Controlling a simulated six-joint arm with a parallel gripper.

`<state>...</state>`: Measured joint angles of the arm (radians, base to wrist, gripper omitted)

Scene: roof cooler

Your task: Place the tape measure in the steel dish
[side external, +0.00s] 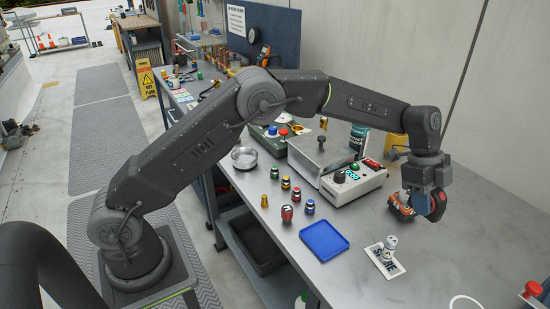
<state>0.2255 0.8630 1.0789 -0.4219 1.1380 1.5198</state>
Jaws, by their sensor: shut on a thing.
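My gripper (421,204) is at the right of the bench, pointing down and shut on an orange, red and black thing, which looks like the tape measure (402,208). Its orange-and-black part shows left of the fingers and a rounded black-and-red part shows right of them; the fingers hide its middle. It appears held just above the bench, though the exact gap is unclear. The steel dish (244,164), round and shallow, stands on the bench at the left, far from my gripper. It looks empty.
A grey box with a lid (319,152) and a control box with knobs (356,183) stand between gripper and dish.

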